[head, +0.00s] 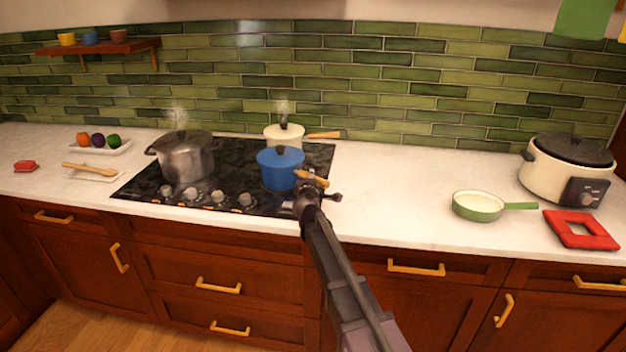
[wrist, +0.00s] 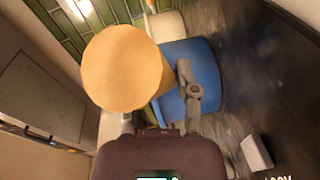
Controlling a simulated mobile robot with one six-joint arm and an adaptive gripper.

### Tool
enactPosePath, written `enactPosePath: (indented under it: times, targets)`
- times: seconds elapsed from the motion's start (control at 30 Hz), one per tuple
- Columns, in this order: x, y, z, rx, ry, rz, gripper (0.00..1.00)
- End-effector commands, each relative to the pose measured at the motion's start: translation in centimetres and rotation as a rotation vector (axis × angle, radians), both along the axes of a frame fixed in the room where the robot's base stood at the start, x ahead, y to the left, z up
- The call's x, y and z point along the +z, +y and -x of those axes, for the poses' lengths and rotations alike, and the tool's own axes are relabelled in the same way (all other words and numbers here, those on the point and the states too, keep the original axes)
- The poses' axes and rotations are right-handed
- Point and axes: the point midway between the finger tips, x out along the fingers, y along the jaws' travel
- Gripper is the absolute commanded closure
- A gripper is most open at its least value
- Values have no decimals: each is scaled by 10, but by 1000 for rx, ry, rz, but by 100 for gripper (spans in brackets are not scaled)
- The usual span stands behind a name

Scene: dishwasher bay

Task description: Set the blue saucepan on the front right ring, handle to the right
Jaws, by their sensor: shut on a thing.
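The blue saucepan (head: 280,171), with a dark-knobbed blue lid, is upright at the front right of the black hob (head: 230,155). Its wooden handle (head: 314,178) points right. My gripper (head: 309,190) is shut on this handle from the front. In the wrist view, the round handle end (wrist: 128,68) is large and close, with the blue pan body (wrist: 195,78) behind it. One finger shows beside the handle; the other is mostly hidden. The front right ring is hidden under the pan, and I cannot tell whether the pan's base touches the hob.
A steaming cream pan (head: 283,137) stands close behind the saucepan, its handle pointing right. A steaming steel pot (head: 184,158) stands on the hob's left. Knobs (head: 245,199) line the front edge. The counter is clear between the hob and the green frying pan (head: 478,207).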

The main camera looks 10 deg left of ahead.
Motion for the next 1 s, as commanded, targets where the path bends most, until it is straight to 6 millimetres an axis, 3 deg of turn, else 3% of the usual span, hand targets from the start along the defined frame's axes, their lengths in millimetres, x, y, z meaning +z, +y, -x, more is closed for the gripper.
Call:
enactPosePath:
  times: [0.37,0.4,0.5,0.8,0.9,1.0]
  targets:
    - [0,0,0,1,0,-1,100]
    - [0,0,0,1,0,-1,52]
    - [0,0,0,1,0,-1,22]
    - [0,0,0,0,0,0,21]
    - [-1,-1,0,-2,0,2,0]
    - [-1,-1,0,-1,0,2,0]
